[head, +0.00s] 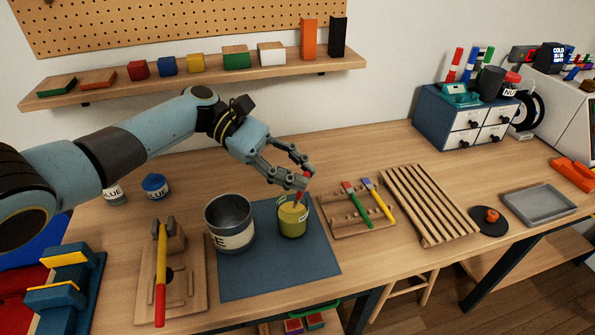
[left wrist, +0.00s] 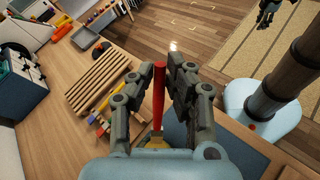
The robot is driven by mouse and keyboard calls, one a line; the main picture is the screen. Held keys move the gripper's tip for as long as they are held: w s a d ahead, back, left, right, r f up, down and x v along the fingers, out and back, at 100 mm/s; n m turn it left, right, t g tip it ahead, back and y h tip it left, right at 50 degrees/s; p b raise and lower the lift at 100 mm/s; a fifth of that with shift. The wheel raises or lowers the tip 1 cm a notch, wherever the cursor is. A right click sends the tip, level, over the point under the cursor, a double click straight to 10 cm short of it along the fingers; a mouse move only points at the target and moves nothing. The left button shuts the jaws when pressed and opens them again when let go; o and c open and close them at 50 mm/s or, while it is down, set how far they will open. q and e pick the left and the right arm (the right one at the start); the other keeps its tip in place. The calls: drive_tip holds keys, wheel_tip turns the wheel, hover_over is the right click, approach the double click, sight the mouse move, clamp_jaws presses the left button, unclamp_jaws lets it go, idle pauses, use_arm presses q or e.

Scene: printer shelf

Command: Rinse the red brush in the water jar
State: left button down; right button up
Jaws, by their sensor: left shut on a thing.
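My left gripper (head: 301,177) is shut on the red brush (head: 299,198), whose red handle stands upright between the fingers in the left wrist view (left wrist: 159,95). The brush's lower end is down inside the mouth of a small yellow-green jar (head: 292,222), apparently the water jar, on a blue mat. Its tip is hidden by the jar wall, so I cannot tell how deep it reaches. My right gripper (left wrist: 268,12) seems to show small and dark at the top of the left wrist view, its jaws unclear.
A larger metal can (head: 229,237) stands left of the jar on the blue mat (head: 270,277). A wooden brush rest (head: 340,218) with two brushes lies to the right, then a slatted rack (head: 428,203). A yellow-handled tool (head: 161,265) lies on a board at left.

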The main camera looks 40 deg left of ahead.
use_arm(q)
drive_tip(key=shift+r, duration=2)
